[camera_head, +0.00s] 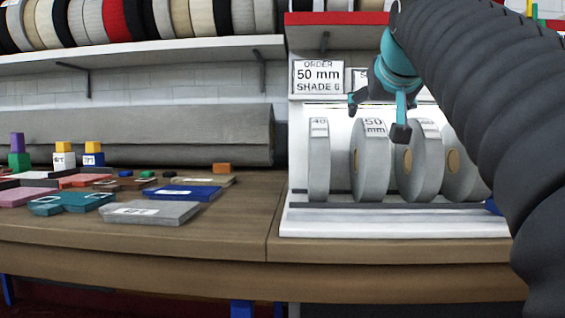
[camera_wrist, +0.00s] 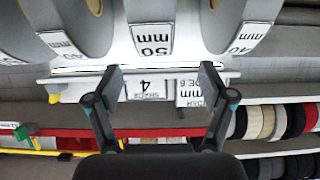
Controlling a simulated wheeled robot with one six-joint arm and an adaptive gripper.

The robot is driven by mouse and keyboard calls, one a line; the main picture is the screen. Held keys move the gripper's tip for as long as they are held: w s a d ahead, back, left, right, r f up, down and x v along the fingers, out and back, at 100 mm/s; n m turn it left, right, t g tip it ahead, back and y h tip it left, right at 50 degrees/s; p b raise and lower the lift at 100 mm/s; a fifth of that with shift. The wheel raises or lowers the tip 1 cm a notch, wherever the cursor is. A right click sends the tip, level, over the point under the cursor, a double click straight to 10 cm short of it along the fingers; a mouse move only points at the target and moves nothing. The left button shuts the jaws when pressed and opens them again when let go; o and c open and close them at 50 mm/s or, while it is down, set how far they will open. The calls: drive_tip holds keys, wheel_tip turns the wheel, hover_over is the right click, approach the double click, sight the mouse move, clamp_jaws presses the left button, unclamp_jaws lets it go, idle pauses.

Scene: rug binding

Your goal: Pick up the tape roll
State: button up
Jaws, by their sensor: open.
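Several grey tape rolls stand upright side by side in a white rack (camera_head: 400,228). The roll labelled 50 mm (camera_head: 370,170) is second from the left, beside a narrower one labelled 40 (camera_head: 319,165). Another roll (camera_head: 419,170) and a roll partly hidden by my arm (camera_head: 462,175) stand to its right. My gripper (camera_head: 379,115) is open and empty at the upper part of the 50 mm roll. In the wrist view, upside down, its fingers (camera_wrist: 161,82) are apart with the 50 mm label (camera_wrist: 153,42) beyond the gap. Contact cannot be told.
A card (camera_head: 317,75) above the rack reads ORDER 50 mm SHADE 6. A second card (camera_wrist: 147,86) reads SHADE 4. A grey slab (camera_head: 150,212), a blue sample (camera_head: 186,192) and small blocks lie on the bench at left. Bare wood (camera_head: 245,205) lies left of the rack.

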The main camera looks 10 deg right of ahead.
sight(370, 122)
drive_tip(key=x, duration=1.1)
drive_tip(key=shift+d+r, duration=0.25)
drive_tip(key=shift+d, duration=0.1)
clamp_jaws()
